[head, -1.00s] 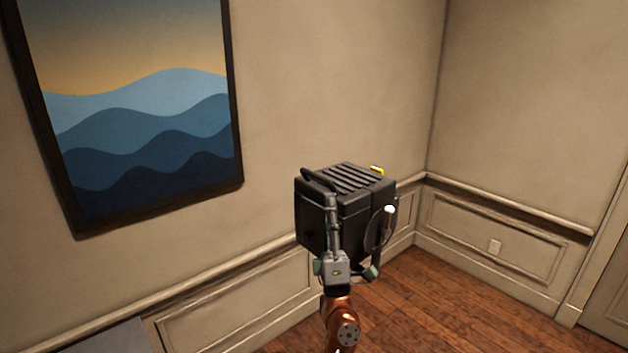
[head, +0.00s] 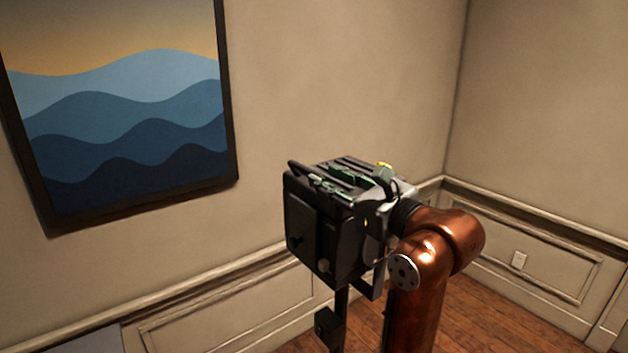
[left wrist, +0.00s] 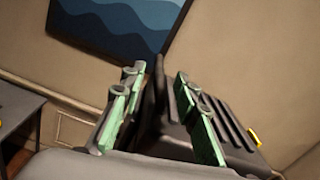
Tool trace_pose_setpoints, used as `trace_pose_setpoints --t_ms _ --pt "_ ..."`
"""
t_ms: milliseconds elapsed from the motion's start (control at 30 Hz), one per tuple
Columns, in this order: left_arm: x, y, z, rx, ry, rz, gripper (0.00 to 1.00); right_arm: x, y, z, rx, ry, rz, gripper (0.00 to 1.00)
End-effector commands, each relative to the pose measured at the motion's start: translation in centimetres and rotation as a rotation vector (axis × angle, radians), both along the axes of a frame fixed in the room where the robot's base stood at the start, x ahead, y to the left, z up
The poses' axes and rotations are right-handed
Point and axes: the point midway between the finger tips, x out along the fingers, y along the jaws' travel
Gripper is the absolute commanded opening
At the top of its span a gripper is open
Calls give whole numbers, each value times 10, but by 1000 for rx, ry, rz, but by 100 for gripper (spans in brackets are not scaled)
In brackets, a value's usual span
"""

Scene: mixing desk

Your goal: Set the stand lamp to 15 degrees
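The stand lamp (head: 318,238) is a black box with a ribbed top, in the middle of the head view. Its dark stand (head: 338,310) shows below it. Its exact tilt angle cannot be read. My left gripper (head: 328,180) lies over the lamp's top, reaching in from the right. In the left wrist view, its green-padded fingers (left wrist: 160,78) are apart, with a dark upright bar (left wrist: 157,105) of the lamp between them and gaps on both sides. The lamp's right side is partly hidden behind my gripper and wrist. My right gripper is not in view.
A framed wave picture (head: 120,125) hangs on the wall behind, left of the lamp. A grey surface (head: 90,343) shows at the lower left. Wood floor (head: 480,310) lies free at the right. The room corner is behind the lamp.

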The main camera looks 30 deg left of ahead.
Motion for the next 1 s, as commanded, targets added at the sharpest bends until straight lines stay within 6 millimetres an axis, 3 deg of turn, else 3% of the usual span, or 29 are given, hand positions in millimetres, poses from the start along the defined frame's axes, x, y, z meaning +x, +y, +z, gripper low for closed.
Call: trace_pose_setpoints --t_ms 33,233,600,1000 --pt "2 0 -8 -4 3 -1 29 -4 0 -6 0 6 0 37" --pt "4 12 -10 -8 2 2 29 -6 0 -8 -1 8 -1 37" --pt "24 63 -9 -7 3 5 29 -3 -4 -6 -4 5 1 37" --pt "31 74 -9 -8 2 -1 29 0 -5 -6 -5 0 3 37"
